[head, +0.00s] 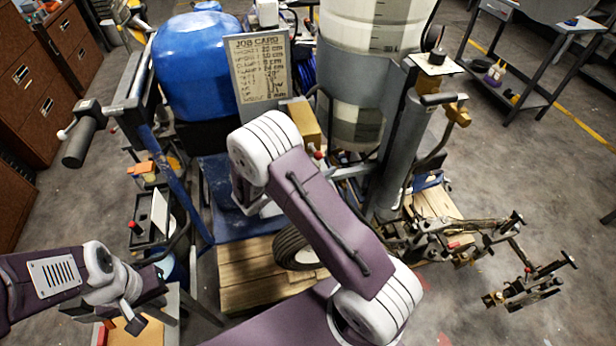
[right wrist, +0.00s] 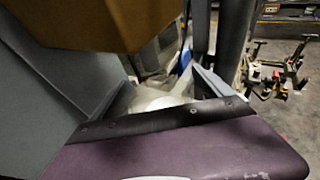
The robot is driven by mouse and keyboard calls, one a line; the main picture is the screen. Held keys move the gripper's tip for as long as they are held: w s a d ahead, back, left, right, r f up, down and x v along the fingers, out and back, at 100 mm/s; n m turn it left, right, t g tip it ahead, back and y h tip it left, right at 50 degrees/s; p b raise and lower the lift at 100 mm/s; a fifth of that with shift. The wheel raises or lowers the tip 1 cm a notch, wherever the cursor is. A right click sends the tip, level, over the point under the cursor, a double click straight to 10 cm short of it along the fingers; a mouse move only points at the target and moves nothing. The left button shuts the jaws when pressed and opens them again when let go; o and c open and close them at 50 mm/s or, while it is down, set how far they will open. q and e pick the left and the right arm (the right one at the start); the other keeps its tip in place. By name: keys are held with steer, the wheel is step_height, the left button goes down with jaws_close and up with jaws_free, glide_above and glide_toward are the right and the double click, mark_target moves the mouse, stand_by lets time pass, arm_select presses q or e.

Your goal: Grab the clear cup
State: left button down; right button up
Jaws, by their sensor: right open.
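A pale, see-through round thing (right wrist: 165,103) shows low in the middle of the right wrist view. It may be the clear cup, but its outline is partly hidden and I cannot be sure. My right gripper (right wrist: 163,88) is open, its two grey fingers on either side of that pale thing. I cannot tell whether they touch it. In the head view my right arm hides its gripper, and I cannot make out a clear cup there. My left gripper (head: 108,315) is at the lower left of the head view, with its fingers apart and nothing visible between them.
A large translucent tank (head: 362,65) and a blue tank (head: 195,65) stand on the machine, with a job card board (head: 258,75) between them. A tan block (right wrist: 90,22) crowds the right wrist view. Metal spray hardware (head: 450,238) stands right. Open floor lies farther right.

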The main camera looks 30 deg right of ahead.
jaws_close()
steer(key=shift+r, duration=0.15)
